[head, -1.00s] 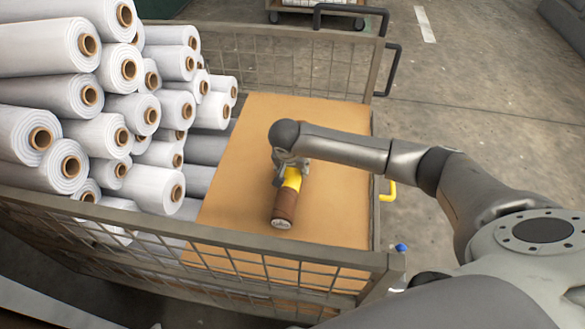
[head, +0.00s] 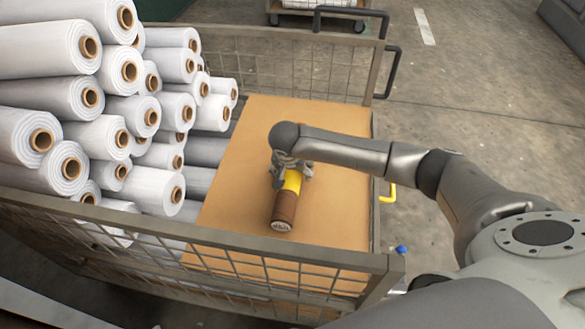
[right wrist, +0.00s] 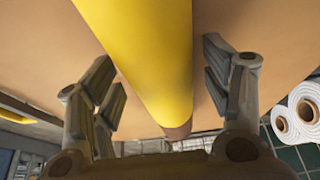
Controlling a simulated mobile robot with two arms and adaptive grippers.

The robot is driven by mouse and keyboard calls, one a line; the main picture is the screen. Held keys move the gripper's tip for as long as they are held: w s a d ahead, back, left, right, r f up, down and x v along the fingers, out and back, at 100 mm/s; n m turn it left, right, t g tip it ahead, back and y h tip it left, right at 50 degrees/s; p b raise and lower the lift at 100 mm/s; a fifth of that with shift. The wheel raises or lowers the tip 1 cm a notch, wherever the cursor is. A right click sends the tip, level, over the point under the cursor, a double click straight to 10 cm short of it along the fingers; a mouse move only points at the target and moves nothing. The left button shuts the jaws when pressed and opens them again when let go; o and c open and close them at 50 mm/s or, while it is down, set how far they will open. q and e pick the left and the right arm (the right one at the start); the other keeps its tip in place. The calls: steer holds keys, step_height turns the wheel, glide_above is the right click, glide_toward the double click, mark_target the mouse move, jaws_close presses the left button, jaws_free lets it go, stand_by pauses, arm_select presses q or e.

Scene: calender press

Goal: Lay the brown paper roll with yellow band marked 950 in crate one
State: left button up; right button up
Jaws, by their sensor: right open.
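The brown paper roll with the yellow band (head: 284,208) lies on the tan board (head: 335,190) inside the wire-sided crate (head: 390,262). Its near end faces the front mesh wall; the mark on that end is too small to read. My right gripper (head: 291,178) is over the yellow band, with its fingers on either side of the roll. In the right wrist view the yellow band (right wrist: 145,50) runs between the two spread fingers of the gripper (right wrist: 165,88), with gaps at both sides. The roll's far part is hidden under my gripper. My left gripper is not in view.
Several white rolls (head: 75,95) with brown cores are stacked in the left part of the crate, beside the board. A black handle (head: 392,70) and a yellow hook (head: 389,192) stick out at the right side. The board right of the roll is bare.

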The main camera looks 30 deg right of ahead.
mark_target(291, 172)
steer(key=p+v, duration=0.1)
steer(key=v, duration=0.2)
steer(key=shift+r+p, duration=0.3)
steer(key=shift+r, duration=0.1)
steer(key=shift+p+v, duration=0.4)
steer(key=shift+v, duration=0.8)
steer(key=p+v, duration=0.1)
steer(key=v, duration=0.2)
steer(key=shift+s+a+r, duration=0.1)
steer(key=shift+s+r, duration=0.05)
steer(key=shift+r, duration=0.25)
steer(key=shift+s+a+r, duration=0.2)
steer(key=shift+r, duration=0.35)
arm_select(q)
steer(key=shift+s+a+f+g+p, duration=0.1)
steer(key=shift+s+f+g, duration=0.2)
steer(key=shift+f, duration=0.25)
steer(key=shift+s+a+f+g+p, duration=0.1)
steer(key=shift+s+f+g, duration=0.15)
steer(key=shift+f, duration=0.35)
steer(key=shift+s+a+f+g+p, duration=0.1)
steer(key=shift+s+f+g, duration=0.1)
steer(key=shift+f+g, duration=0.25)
arm_select(e)
steer(key=shift+s+a+r, duration=0.1)
steer(key=shift+s+r, duration=0.1)
steer(key=shift+r, duration=0.2)
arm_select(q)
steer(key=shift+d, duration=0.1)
